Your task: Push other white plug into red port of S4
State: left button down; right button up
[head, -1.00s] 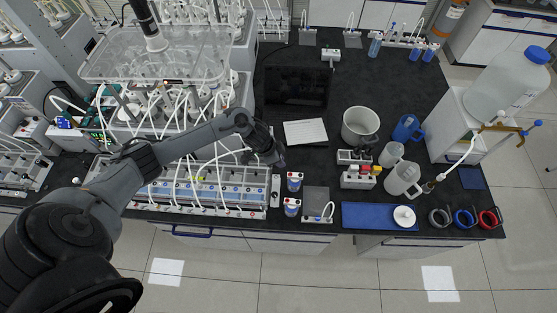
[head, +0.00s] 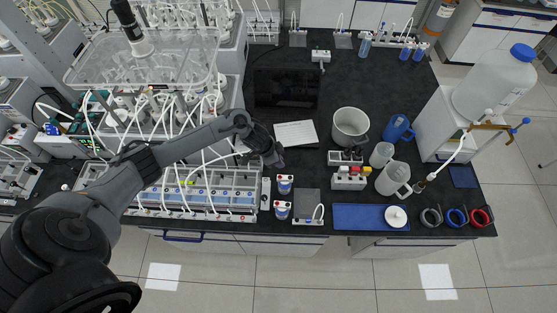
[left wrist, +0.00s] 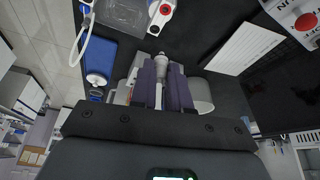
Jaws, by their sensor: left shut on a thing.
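My left gripper (head: 274,157) is over the bench, just right of the tube rack (head: 190,195) and left of a white sheet. In the left wrist view its two dark fingers (left wrist: 161,84) are shut on a slim white-grey piece, apparently a white plug (left wrist: 161,62), whose tip shows beyond them. The plug is hidden in the head view. The rack holds a row of blue-marked units with white tubes. I cannot read which unit is S4, nor make out its red port. My right gripper is not in view.
A white sheet (head: 296,133), a dark screen (head: 286,88), a pot (head: 350,126), jugs and a blue mat (head: 355,217) share the bench. Its far middle is clear.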

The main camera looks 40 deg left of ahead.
pick_arm(q)
jog(key=shift+f+b, duration=1.05)
jog(key=shift+f, duration=0.6)
jog(key=b, duration=0.3)
send_over(282, 177)
jog(key=s, duration=0.1)
jog(key=shift+a+f, duration=0.25)
jog(key=shift+f, duration=1)
jog(key=shift+a+f, duration=0.2)
jog(key=shift+f, duration=1.05)
jog(key=shift+f, duration=0.2)
jog(key=shift+f, duration=0.25)
jog(key=shift+f, duration=0.3)
jog(key=shift+s+f+b, duration=0.1)
jog(key=shift+f+b, duration=0.3)
jog(key=shift+b, duration=0.05)
